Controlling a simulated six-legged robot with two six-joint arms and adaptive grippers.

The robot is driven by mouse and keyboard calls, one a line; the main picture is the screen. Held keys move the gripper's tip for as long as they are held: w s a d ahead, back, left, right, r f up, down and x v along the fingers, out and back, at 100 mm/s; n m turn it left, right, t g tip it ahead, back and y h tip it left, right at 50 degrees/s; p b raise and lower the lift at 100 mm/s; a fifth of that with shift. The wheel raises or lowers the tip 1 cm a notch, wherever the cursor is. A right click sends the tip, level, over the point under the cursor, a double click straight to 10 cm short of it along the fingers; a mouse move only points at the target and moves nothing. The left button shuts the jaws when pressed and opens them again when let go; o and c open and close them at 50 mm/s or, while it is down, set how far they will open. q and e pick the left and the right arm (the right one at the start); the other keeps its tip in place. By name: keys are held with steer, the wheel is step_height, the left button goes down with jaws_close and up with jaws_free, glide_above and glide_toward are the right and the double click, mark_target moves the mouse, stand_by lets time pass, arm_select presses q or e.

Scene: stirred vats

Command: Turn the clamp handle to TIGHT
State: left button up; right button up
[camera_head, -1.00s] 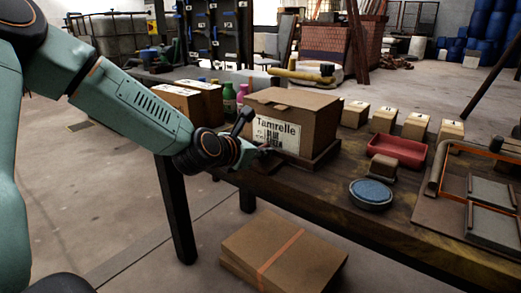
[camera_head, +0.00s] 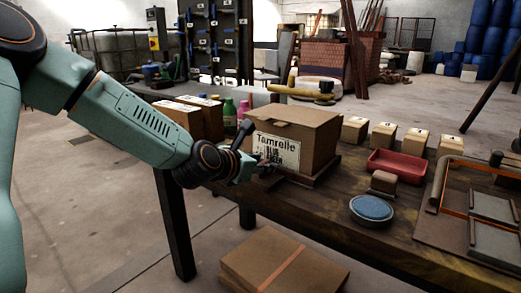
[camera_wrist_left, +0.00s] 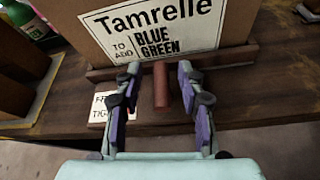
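The clamp handle, a reddish-brown upright bar (camera_wrist_left: 161,88), shows in the left wrist view in front of the cardboard box's base. A white card (camera_wrist_left: 112,106) beside it is partly hidden by a finger; only "F" and "TIG" can be read. My left gripper (camera_wrist_left: 158,76) is open, with one finger on each side of the handle and gaps between. In the head view my left gripper (camera_head: 262,168) is at the table's near edge, before the box, and hides the handle. My right gripper is not in view.
The cardboard box (camera_head: 315,135) marked "Tamrelle" stands on a wooden base close beyond the gripper. A red tray (camera_head: 397,164), a small brown block (camera_head: 384,181) and a blue-topped round dish (camera_head: 371,208) lie to the right. Bottles (camera_head: 229,115) stand behind left.

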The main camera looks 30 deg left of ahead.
arm_select(q)
step_height(320, 180, up, 9)
steer(key=shift+r, duration=0.15)
stand_by(0.9)
